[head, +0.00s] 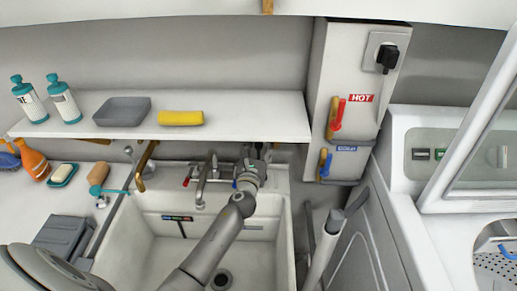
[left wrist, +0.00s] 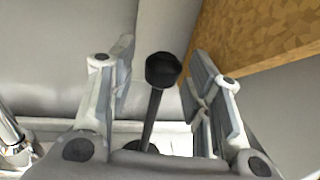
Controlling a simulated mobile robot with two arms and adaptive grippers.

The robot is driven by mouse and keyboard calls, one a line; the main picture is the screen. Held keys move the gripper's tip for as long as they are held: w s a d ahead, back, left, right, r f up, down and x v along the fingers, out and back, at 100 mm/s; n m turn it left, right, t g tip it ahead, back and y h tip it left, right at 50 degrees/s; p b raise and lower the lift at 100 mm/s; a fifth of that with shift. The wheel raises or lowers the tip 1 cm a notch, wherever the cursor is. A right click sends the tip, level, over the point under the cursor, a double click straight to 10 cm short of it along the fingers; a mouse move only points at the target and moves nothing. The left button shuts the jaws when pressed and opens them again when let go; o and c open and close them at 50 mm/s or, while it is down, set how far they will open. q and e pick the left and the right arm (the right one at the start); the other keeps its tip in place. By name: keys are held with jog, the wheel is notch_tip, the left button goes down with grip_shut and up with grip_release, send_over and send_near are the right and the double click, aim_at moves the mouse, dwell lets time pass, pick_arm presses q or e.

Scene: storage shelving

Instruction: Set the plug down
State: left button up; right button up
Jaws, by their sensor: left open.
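My left gripper (head: 256,152) reaches over the sink to its back edge, just under the shelf. In the left wrist view the left gripper (left wrist: 160,85) is open, with its two fingers spread apart. A black piece with a rounded head on a thin dark stem (left wrist: 163,70) stands between the fingers, slightly tilted; it looks like the plug. Gaps show on both sides of its head. In the head view I cannot make this piece out at the gripper. My right gripper does not show.
The white shelf (head: 230,128) overhangs the sink (head: 283,240) close to the gripper. A tap (head: 203,180) stands just left of it. A wall cabinet (head: 318,100) with HOT and COLD levers and a black mains plug (head: 387,58) in a socket is to the right.

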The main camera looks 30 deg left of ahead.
pick_arm(q)
jog(key=shift+r, duration=0.25)
jog(key=v, duration=1.2)
jog(key=shift+f, duration=0.1)
